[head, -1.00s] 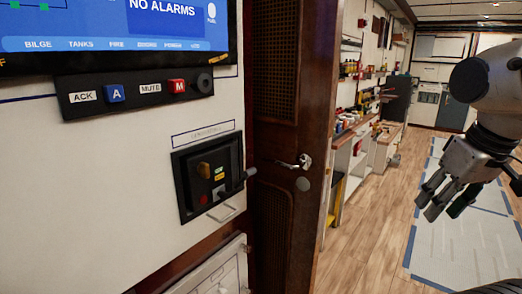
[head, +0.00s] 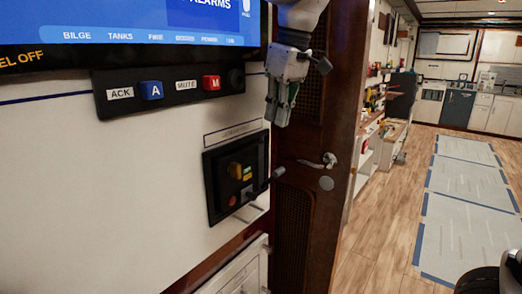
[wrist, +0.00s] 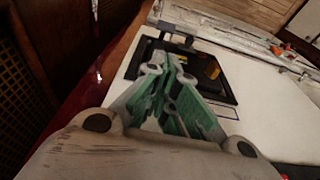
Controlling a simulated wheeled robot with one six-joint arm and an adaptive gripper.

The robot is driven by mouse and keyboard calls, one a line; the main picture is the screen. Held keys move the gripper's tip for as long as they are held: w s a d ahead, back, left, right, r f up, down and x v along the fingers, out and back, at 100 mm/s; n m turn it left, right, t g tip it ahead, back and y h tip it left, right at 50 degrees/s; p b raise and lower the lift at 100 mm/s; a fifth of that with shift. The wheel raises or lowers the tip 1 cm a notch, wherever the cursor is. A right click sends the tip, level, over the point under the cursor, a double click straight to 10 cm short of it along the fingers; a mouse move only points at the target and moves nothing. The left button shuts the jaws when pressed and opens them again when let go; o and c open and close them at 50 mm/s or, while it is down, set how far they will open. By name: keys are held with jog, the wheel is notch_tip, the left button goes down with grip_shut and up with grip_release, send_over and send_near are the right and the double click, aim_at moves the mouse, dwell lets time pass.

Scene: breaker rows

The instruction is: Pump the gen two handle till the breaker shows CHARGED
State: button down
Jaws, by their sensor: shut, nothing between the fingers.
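The breaker (head: 236,178) is a black-framed unit set in the white wall panel, with a yellow knob, small coloured indicators and a red button. The label above it and the indicator text are too small to read. Its dark handle (head: 270,180) sticks out at the right side, pointing right and slightly up. My gripper (head: 281,121) hangs fingers down, shut and empty, above and to the right of the breaker, apart from the handle. In the wrist view my gripper (wrist: 169,62) covers part of the breaker's black frame (wrist: 137,62).
A button strip (head: 172,91) with ACK and MUTE sits above the breaker, under a blue screen (head: 120,15). A wooden door (head: 318,130) with a metal lever (head: 318,161) stands close on the right.

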aim_at(278, 169)
jog(key=s+x, duration=0.1)
jog(key=x, duration=0.9)
jog(key=shift+w+d, duration=0.15)
jog(key=shift+d, duration=0.05)
jog(key=shift+d+f+y, duration=0.15)
jog(key=shift+d+y, duration=0.15)
jog(key=shift+s+d+f+t+y, duration=0.1)
jog(key=shift+s+d+t+y, duration=0.2)
jog(key=shift+s+t, duration=0.1)
jog(key=shift+s+d+f+t+y, duration=0.45)
jog(key=shift+s+d+t+y, duration=0.15)
jog(key=shift+y, duration=0.2)
jog(key=shift+s+d+f, duration=0.3)
jog(key=shift+d+f, duration=0.2)
jog(key=shift+f, duration=0.05)
jog(key=shift+s+d+f, duration=0.15)
jog(key=shift+f, duration=0.05)
dwell(1.3)
